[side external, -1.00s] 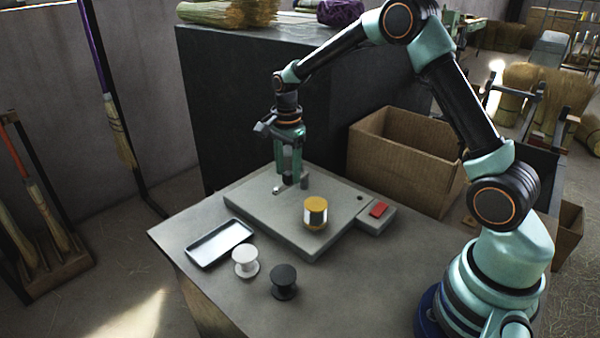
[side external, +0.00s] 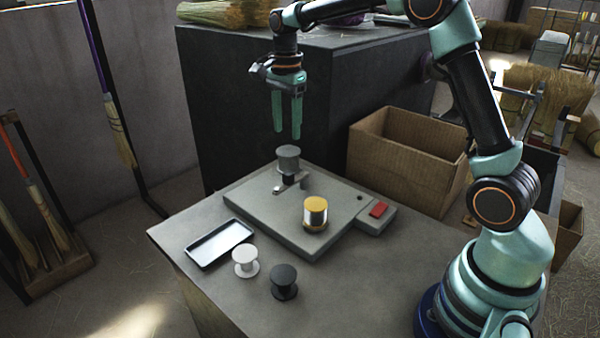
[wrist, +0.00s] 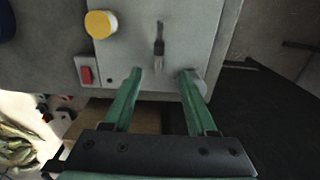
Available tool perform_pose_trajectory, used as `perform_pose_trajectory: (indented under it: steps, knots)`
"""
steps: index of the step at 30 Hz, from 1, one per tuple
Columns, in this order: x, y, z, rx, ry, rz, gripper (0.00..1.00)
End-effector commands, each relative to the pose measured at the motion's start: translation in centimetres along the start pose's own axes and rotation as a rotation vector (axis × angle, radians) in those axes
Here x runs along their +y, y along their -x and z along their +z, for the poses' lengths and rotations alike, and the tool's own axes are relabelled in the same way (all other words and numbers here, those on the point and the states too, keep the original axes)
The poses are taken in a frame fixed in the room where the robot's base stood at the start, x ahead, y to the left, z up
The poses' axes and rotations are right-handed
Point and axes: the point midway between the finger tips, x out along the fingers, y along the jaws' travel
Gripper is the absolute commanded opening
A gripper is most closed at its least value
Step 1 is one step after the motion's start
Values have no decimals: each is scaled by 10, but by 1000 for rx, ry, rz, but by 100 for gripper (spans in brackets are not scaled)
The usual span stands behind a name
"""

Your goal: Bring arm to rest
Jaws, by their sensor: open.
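My gripper (side external: 286,135) hangs pointing down above the grey base plate (side external: 260,218), open and empty. Its two green fingers are apart, and they also show in the wrist view (wrist: 164,75). Below the fingertips, a grey cylindrical piece (side external: 288,158) stands at the back of the plate, apart from the fingers. In the wrist view a grey round piece (wrist: 198,80) shows partly behind the right finger. A spool with a yellow top (side external: 315,212) stands on the plate's front right part.
A blue-grey tray (side external: 247,231), a white spool (side external: 245,262) and a black spool (side external: 284,283) are on the table's front left. A red button (side external: 378,209) is on a block at the plate's right. A cardboard box (side external: 415,170) and a dark cabinet (side external: 230,110) stand behind.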

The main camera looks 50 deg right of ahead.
Motion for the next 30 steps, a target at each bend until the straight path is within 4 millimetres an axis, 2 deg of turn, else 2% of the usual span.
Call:
perform_pose_trajectory:
  steps: [10, 14, 17, 21, 25, 30]
  knots:
    - [0, 2, 0, 0, 3, -1, 57]
    - [7, 12, 4, 3, 65, -22, 57]
    - [21, 26, 10, 11, 185, -60, 57]
    - [50, 49, 21, 38, 416, -131, 57]
    - [79, 62, 30, 76, 637, -193, 57]
    - [118, 68, 41, 144, 922, -267, 57]
